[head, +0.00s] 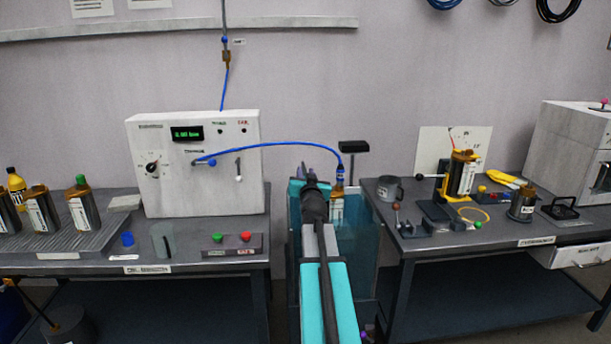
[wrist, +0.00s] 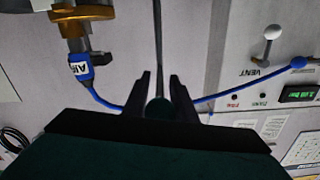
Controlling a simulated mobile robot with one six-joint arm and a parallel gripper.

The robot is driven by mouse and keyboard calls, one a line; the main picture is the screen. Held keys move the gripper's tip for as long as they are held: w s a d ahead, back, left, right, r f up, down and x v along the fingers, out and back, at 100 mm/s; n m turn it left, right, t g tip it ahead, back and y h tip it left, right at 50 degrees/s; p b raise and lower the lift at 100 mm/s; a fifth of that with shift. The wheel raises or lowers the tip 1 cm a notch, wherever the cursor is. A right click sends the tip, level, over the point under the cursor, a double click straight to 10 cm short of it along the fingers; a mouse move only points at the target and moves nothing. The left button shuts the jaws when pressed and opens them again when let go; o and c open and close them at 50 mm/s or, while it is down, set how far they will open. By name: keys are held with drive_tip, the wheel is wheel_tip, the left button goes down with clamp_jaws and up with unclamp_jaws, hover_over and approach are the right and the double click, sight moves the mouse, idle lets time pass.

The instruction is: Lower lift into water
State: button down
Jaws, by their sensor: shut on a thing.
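My gripper (head: 318,182) is over the water tank (head: 366,245), which stands between the two benches with teal walls. In the wrist view my gripper (wrist: 158,100) is shut on a dark round knob (wrist: 158,108), with a thin grey rod (wrist: 158,45) running from it; I take this as the lift's handle. A bottle (head: 337,208) with a blue hose connector (head: 340,174) shows beside my gripper, at the tank. The fitting's blue label and brass parts (wrist: 85,45) show at left in the wrist view. My arm hides much of the tank; the water level and the lift's lower part cannot be told.
A blue hose (head: 275,144) arches from the white pressure panel (head: 195,165) to the bottle. A black flat-topped post (head: 353,147) stands behind the tank. The left bench (head: 100,262) holds bottles and buttons; the right bench (head: 460,240) holds a stand and tools.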

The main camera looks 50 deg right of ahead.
wheel_tip(320, 180, down, 9)
drive_tip(key=b, duration=0.8)
drive_tip(key=c, duration=1.5)
unclamp_jaws()
drive_tip(key=b+v, duration=0.2)
drive_tip(key=v, duration=0.6)
drive_tip(key=shift+s+a+f+b, duration=0.1)
drive_tip(key=shift+s+a+b, duration=0.15)
drive_tip(key=shift+a+b, duration=0.1)
